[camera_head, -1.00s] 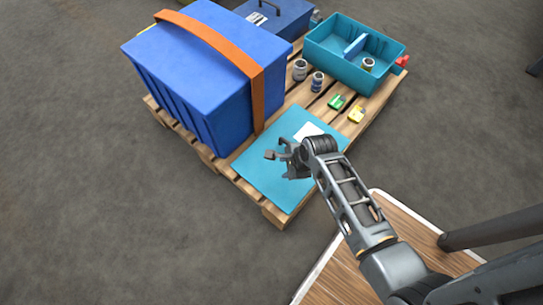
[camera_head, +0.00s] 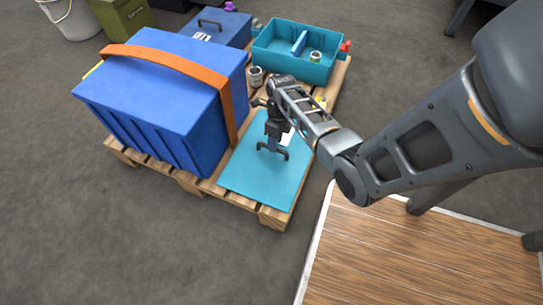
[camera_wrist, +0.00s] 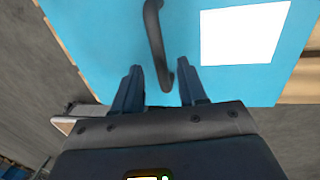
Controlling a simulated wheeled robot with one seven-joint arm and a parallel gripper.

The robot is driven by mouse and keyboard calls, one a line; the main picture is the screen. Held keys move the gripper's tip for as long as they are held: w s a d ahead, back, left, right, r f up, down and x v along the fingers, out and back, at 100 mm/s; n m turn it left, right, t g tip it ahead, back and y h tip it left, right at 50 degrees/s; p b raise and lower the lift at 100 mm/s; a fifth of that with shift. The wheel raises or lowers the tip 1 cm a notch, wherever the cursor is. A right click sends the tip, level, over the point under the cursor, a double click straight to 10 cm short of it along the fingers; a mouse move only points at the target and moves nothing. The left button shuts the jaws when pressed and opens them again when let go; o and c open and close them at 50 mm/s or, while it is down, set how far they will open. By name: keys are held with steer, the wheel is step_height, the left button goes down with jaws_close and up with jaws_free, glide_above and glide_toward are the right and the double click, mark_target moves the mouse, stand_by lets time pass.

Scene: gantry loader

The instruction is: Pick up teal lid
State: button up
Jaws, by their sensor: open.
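The teal lid (camera_head: 262,178) lies flat on the near end of the wooden pallet. It bears a dark bar handle (camera_wrist: 155,40) and a white label (camera_wrist: 243,32). My gripper (camera_wrist: 160,78) is open and empty, pointing down over the lid. In the wrist view, the near end of the handle shows between my two fingertips, and the rest runs away ahead of them. I cannot tell how high the fingertips are above the lid. In the head view, my wrist hides part of the lid and label.
A blue bin (camera_head: 165,95) with an orange strap stands close left of the lid. Behind are a teal divided tote (camera_head: 295,63), a blue toolbox (camera_head: 222,30) and a can (camera_head: 256,77) on the pallet (camera_head: 275,217). Grey floor (camera_head: 130,240) in front is clear.

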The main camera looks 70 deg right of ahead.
steer(key=f, duration=0.1)
steer(key=f+b, duration=0.1)
steer(key=f, duration=0.1)
steer(key=f+b, duration=0.1)
steer(key=shift+w+a+f, duration=0.15)
steer(key=shift+a, duration=0.25)
steer(key=shift+c, duration=0.4)
jaws_close()
